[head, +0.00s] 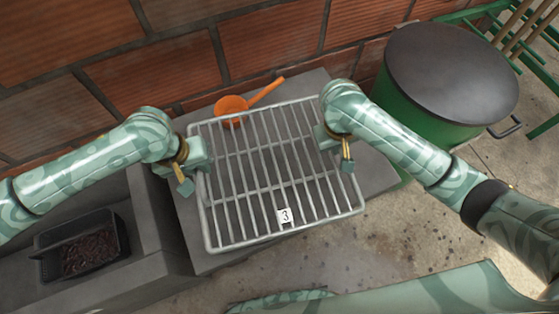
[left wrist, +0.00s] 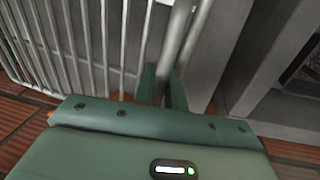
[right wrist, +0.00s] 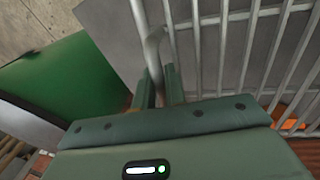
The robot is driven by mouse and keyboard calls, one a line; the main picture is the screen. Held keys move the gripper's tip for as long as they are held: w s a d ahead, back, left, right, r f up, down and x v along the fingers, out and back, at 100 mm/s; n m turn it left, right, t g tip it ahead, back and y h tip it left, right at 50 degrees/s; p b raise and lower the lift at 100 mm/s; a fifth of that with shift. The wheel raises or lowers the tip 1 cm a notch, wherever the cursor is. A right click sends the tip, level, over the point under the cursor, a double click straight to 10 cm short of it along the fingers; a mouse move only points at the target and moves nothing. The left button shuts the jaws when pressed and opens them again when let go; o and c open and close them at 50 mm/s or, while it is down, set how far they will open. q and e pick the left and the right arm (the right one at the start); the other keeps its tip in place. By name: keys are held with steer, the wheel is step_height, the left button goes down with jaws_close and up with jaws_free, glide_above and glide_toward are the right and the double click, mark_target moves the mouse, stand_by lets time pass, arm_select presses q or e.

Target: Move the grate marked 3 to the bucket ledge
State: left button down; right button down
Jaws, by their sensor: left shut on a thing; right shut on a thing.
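The grate marked 3 (head: 262,240) is a grey metal rack of parallel bars with a small white tag reading 3 near its front edge. It is over a grey ledge (head: 380,172); I cannot tell whether it touches it. My left gripper (head: 203,172) is shut on the grate's left side bar, which also shows in the left wrist view (left wrist: 190,45). My right gripper (head: 338,138) is shut on the grate's right side, and its bar shows in the right wrist view (right wrist: 153,50). No bucket ledge is clearly identifiable by a label.
An orange ladle (head: 232,105) lies behind the grate, partly under its far edge. A green bin with a dark lid (head: 450,75) stands at the right. A black tray (head: 108,222) of dark beans is at the lower left. A brick wall (head: 270,45) closes the back.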

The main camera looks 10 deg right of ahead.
arm_select(q)
steer(key=shift+d, duration=0.1)
